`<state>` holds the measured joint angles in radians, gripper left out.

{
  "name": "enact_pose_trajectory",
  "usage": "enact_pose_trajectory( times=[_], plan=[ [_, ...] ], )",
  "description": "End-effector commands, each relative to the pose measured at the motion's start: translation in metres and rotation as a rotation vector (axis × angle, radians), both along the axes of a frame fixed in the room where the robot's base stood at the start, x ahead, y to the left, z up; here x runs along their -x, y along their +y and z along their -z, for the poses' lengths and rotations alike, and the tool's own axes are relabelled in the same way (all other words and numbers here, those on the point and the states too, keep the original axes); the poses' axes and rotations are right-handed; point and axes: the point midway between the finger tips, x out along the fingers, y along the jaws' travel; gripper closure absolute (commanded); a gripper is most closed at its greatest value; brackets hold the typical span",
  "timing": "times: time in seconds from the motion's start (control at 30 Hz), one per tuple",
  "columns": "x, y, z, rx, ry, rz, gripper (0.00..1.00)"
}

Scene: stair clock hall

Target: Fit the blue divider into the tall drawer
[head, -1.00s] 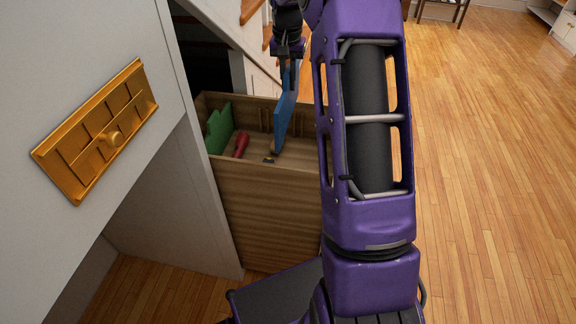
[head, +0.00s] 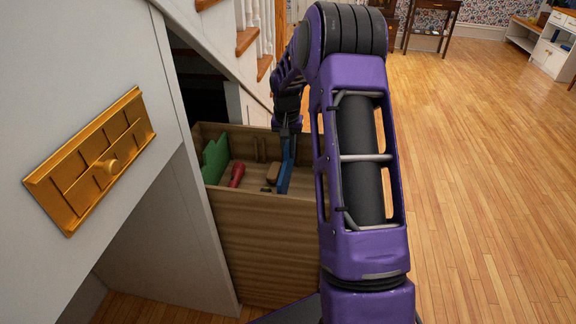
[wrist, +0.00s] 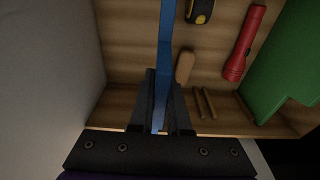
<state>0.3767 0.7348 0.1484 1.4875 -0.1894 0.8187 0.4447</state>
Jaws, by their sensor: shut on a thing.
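The tall wooden drawer (head: 265,235) stands pulled out from under the stairs, its top open. My gripper (head: 287,133) is shut on the upper edge of the blue divider (head: 285,178), just above the drawer's right part. The divider is upright, with its lower part inside the drawer. In the wrist view the fingers (wrist: 163,78) pinch the blue divider (wrist: 167,35), seen edge-on. Whether its bottom touches the drawer floor or it sits in a slot, I cannot tell. My arm hides the drawer's right side.
A green divider (head: 215,160) stands at the drawer's left. Between the dividers lie a red flashlight (head: 237,175), a wooden block (head: 273,172), a tape measure (wrist: 200,11) and small sticks (wrist: 205,103). A brass panel (head: 95,160) is on the left wall. Open floor lies right.

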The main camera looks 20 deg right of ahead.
Motion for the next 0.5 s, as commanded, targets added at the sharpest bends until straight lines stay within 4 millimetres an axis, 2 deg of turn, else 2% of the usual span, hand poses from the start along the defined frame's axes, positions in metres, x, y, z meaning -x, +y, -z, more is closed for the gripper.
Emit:
enact_pose_trajectory(
  times=[0.17, 0.4, 0.5],
  plan=[
    [0.000, 0.000, 0.012, 0.000, 0.000, 0.000, 1.00],
    [0.000, 0.000, 0.047, 0.000, 0.000, 0.000, 1.00],
    [0.000, 0.000, 0.049, 0.000, -0.002, 0.000, 1.00]
  ],
)
